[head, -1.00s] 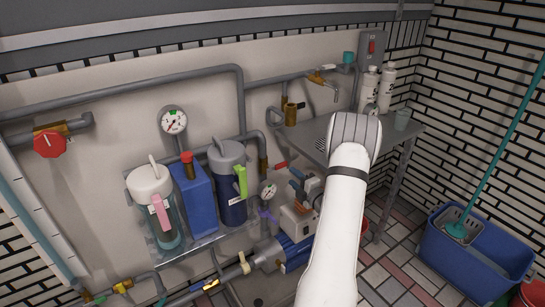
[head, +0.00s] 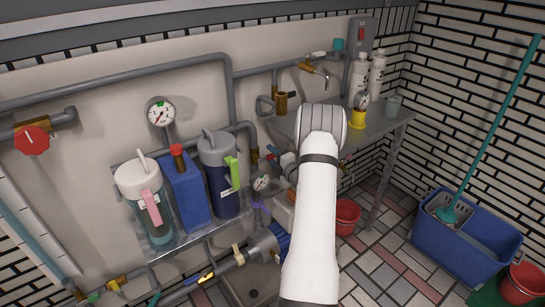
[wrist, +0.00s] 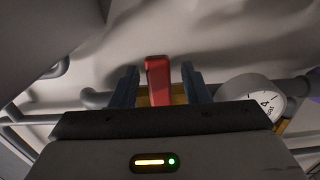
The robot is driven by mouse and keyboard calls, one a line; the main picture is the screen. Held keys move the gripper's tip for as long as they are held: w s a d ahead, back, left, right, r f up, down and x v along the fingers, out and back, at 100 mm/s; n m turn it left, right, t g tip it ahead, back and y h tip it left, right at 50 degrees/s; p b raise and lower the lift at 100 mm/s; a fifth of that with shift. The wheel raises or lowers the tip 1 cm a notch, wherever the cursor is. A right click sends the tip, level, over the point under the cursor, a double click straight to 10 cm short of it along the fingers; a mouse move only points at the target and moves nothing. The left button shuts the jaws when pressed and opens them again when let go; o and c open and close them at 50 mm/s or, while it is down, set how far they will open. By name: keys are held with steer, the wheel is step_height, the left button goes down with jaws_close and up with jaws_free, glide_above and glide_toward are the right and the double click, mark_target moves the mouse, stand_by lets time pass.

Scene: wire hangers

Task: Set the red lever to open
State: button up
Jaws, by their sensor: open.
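The red lever (wrist: 158,80) stands in the middle of the wrist view, above a yellowish brass body. My gripper (wrist: 159,69) is open, with one dark blue finger on each side of the lever. Gaps show between the lever and both fingers, so it does not look gripped. In the head view, a small red piece that looks like the lever (head: 254,155) shows at the left of my gripper's blue fingers, low on the wall pipework. My white arm hides much of that area.
A round gauge (wrist: 256,97) sits close to the right finger in the wrist view, with pipes around. In the head view, a shelf with jugs and a blue container (head: 186,192) is at left. A metal table (head: 388,130) with bottles stands at right.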

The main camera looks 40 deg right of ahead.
steer(key=shift+c, duration=0.4)
jaws_close()
